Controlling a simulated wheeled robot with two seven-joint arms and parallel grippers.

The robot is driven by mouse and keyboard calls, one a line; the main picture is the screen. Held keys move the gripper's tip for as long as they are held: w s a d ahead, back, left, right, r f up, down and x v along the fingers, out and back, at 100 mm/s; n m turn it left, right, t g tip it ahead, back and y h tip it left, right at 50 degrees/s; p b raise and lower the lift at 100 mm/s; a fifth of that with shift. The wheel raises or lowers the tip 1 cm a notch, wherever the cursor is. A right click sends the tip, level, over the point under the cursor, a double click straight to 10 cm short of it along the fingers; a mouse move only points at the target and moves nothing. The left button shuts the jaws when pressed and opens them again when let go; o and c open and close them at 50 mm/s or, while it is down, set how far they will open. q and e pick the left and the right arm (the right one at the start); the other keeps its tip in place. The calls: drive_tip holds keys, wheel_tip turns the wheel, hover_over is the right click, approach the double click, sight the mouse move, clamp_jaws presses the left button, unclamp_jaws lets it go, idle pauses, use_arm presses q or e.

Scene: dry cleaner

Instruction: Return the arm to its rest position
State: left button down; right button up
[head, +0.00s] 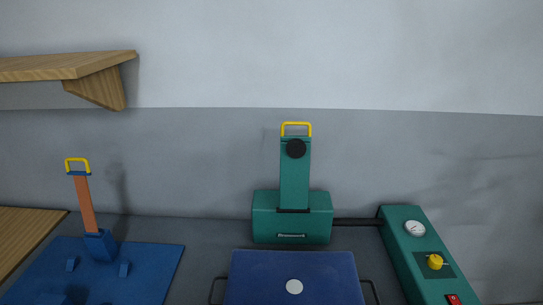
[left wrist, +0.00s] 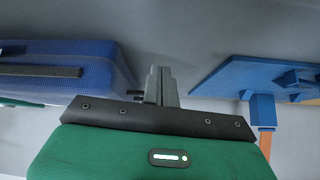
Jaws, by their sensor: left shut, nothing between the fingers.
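My left gripper (left wrist: 158,88) shows in the left wrist view, its two grey fingers together and empty. It is apart from the things around it. In that view, which appears turned over, a blue padded block (left wrist: 60,62) with a dark bar lies to the left, and a blue board (left wrist: 240,72) with an orange lever lies to the right. Neither of my arms nor grippers shows in the head view. My right gripper is not in view.
In the head view, a blue board with an orange lever (head: 86,205) is at left. A blue pad (head: 265,275) lies before a green machine (head: 265,222). A green control box (head: 400,250) is at right, a wooden shelf (head: 70,68) upper left. Dark counter shows between them.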

use_arm(q)
drive_tip(key=s+a+f+g, duration=0.1)
drive_tip(key=s+a+g, duration=0.25)
drive_tip(key=s, duration=1.05)
wheel_tip(320, 180, down, 33)
drive_tip(key=d+g+b, duration=0.1)
drive_tip(key=g, duration=0.1)
drive_tip(key=s+a+f+g+b, duration=0.1)
drive_tip(key=s+a+f, duration=0.2)
drive_tip(key=s+f, duration=1.6)
drive_tip(key=shift+s+a+f+y, duration=0.15)
drive_tip(key=shift+s+y, duration=0.05)
drive_tip(key=shift+y, duration=0.1)
